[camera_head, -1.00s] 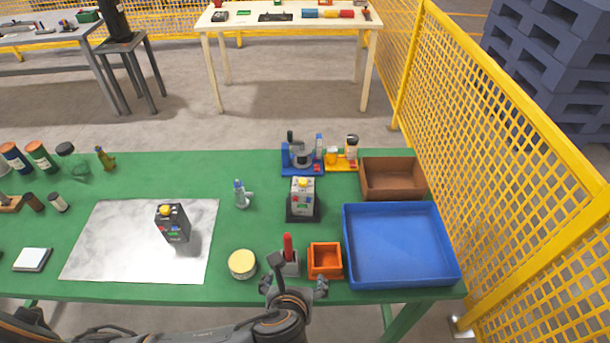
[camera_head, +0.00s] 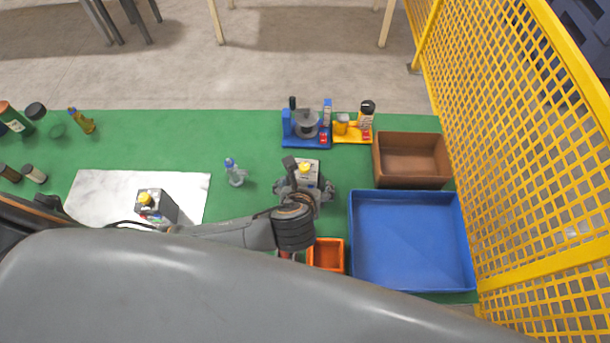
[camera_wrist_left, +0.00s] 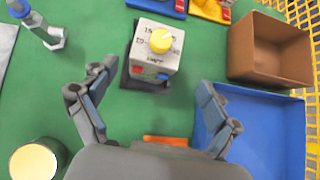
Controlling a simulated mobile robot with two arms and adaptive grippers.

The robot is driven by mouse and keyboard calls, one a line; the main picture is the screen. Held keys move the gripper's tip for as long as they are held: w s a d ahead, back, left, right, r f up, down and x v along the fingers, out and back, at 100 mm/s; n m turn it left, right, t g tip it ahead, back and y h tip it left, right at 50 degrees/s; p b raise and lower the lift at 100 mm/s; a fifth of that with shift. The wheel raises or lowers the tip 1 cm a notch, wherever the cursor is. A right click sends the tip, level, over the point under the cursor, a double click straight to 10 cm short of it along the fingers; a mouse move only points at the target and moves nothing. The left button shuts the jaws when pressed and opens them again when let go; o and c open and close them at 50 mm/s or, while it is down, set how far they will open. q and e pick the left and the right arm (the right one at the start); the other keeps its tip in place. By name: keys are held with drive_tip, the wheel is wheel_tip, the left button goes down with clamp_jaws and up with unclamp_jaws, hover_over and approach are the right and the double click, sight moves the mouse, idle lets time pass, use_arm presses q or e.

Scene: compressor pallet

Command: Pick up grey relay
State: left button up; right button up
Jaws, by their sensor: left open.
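The grey relay (camera_head: 308,170), a light grey box with a yellow knob on top, stands upright on a dark base on the green table. In the left wrist view the relay (camera_wrist_left: 155,57) is at top centre, with a red and a blue button low on its face. My left gripper (camera_head: 305,188) is open and empty, close to the relay's near side, and hides its lower part in the head view. In the left wrist view the spread fingers of the gripper (camera_wrist_left: 154,88) point toward the relay, which lies just beyond their tips, apparently untouched.
A darker box with a yellow knob (camera_head: 157,203) stands on a marble-look sheet (camera_head: 92,190) at left. A blue tray (camera_head: 410,240), brown box (camera_head: 412,158) and orange bin (camera_head: 327,255) are at right.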

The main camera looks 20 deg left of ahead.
sight(305, 179)
use_arm(q)
drive_tip(key=x, duration=0.3)
drive_tip(key=shift+r, duration=0.1)
drive_tip(key=shift+w+a+f, duration=0.15)
drive_tip(key=shift+w+f, duration=0.25)
drive_tip(key=shift+w+a+f+p, duration=0.15)
drive_tip(key=shift+w+f+p, duration=0.05)
drive_tip(key=shift+f+p, duration=0.15)
drive_tip(key=x, duration=0.3)
drive_tip(key=shift+s+a+f+p, duration=0.1)
drive_tip(key=shift+a+f+p, duration=0.1)
drive_tip(key=shift+p, duration=0.15)
drive_tip(key=shift+w+f, duration=0.3)
use_arm(e)
drive_tip(key=shift+w+r, duration=0.7)
drive_tip(key=shift+r, duration=0.05)
use_arm(q)
drive_tip(key=shift+r, duration=0.1)
drive_tip(key=c, duration=1.7)
drive_tip(key=shift+s, duration=0.1)
